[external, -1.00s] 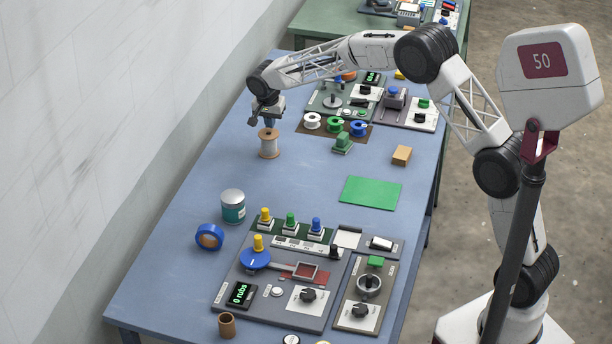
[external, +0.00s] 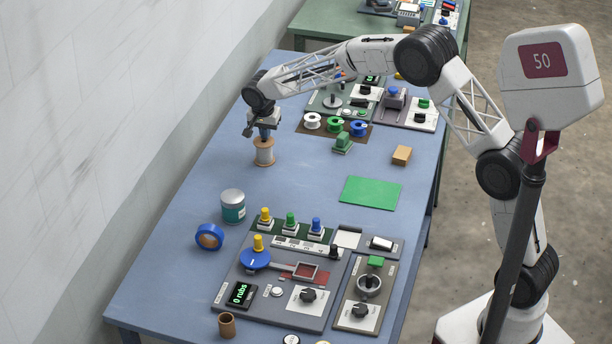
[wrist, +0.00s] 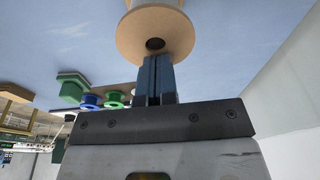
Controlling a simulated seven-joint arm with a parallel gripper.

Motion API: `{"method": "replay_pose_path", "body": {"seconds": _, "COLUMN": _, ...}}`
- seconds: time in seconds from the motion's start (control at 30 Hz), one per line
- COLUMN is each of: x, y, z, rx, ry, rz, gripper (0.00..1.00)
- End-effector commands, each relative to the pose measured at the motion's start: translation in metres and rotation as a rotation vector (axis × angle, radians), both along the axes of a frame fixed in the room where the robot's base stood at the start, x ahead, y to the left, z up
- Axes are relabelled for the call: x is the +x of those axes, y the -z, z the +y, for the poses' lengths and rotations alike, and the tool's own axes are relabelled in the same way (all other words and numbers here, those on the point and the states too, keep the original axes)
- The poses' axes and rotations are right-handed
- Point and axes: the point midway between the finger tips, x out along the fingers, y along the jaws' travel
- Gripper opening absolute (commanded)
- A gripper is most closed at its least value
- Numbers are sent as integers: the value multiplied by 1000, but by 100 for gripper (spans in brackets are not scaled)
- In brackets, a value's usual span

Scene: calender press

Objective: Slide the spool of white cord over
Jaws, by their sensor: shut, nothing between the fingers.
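The spool of white cord (external: 264,154), with tan wooden flanges, stands upright on the blue table (external: 200,190) towards the wall side. In the wrist view its tan flange with a dark centre hole (wrist: 190,45) fills the top middle. My gripper (external: 264,137) points down at the spool's top, on its far side in the external view. Its blue fingers are shut together with nothing between them. In the wrist view the shut fingers (wrist: 158,75) overlap the flange's edge near the hole; I cannot tell exactly where they touch.
A teal and white can (external: 233,206) and a blue tape roll (external: 209,237) stand nearer the front. The table between spool and can is clear.

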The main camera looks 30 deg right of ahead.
Motion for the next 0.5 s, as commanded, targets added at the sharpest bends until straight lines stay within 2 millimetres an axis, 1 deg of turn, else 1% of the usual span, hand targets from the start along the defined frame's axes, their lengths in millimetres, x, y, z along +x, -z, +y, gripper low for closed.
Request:
{"method": "replay_pose_path", "body": {"seconds": 0.03, "x": -15, "y": 17, "z": 9, "rx": -8, "ry": -4, "rz": 22, "gripper": 0}}
{"method": "replay_pose_path", "body": {"seconds": 0.5, "x": -86, "y": 18, "z": 79, "rx": -11, "ry": -5, "rz": 23, "gripper": 0}}
